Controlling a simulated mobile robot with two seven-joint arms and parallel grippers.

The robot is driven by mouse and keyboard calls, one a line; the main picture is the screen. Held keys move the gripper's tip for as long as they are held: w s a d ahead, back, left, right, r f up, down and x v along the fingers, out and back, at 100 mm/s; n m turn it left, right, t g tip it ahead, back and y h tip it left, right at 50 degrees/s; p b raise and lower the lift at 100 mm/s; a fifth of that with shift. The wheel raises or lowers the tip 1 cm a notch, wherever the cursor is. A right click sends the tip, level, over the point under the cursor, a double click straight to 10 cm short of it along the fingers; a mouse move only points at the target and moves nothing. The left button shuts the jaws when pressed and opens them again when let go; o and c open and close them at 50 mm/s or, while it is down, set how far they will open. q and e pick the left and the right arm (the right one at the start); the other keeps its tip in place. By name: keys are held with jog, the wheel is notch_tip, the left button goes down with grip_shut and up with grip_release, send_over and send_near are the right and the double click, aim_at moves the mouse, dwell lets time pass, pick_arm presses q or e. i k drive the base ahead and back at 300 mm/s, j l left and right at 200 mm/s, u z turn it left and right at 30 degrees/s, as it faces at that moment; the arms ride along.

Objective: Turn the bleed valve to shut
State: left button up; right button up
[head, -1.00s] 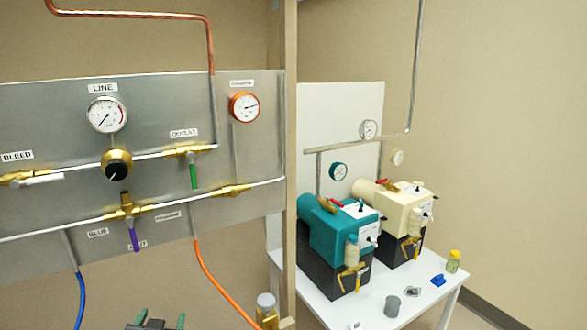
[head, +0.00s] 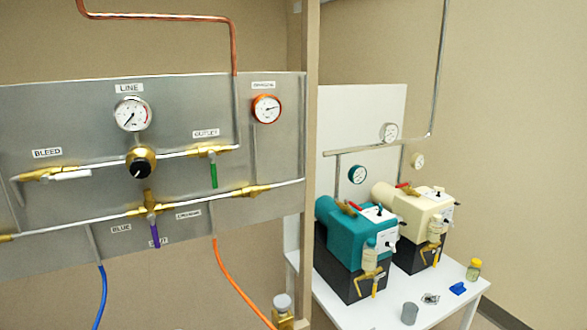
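The bleed valve (head: 46,174) is a brass valve on the upper pipe at the left of the grey panel, under the label BLEED (head: 47,153). Its white handle (head: 72,175) points right, roughly in line with the pipe. Neither of my grippers is in view, and nothing touches the valve.
The panel (head: 60,115) also holds the line gauge (head: 132,114), a black-knobbed regulator (head: 139,168), a green outlet handle (head: 213,175) and a purple handle (head: 155,236). Blue (head: 101,295) and orange (head: 236,283) hoses hang below. A post (head: 309,150) and white pump table (head: 345,313) stand right.

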aim_at(45, 179)
jog(key=u, duration=1.4)
